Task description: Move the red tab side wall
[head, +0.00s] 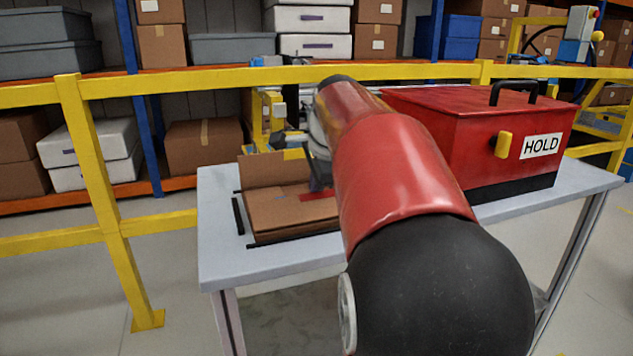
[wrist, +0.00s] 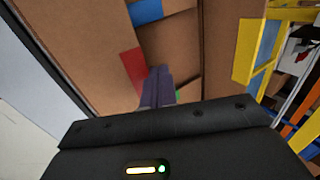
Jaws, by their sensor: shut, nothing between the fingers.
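A brown cardboard box (head: 285,232) sits at the left of the grey table. Its red tab (head: 318,194) is on the inner edge of the near side wall (head: 280,213), which lies folded inward over the box. In the wrist view the red tab (wrist: 133,70) is left of my fingertips, on the broad left panel (wrist: 85,45). My gripper (wrist: 158,72) is shut and empty, tips close beside the red tab; I cannot tell whether they touch. In the head view my gripper (head: 319,178) is partly hidden by my arm.
The wrist view also shows a blue tab (wrist: 146,11) and a bit of green (wrist: 179,94). The far wall (head: 262,170) stands up. A red case marked HOLD (head: 480,135) stands right of the box. Black strips (head: 239,216) edge the box; a yellow rail (head: 200,82) runs behind.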

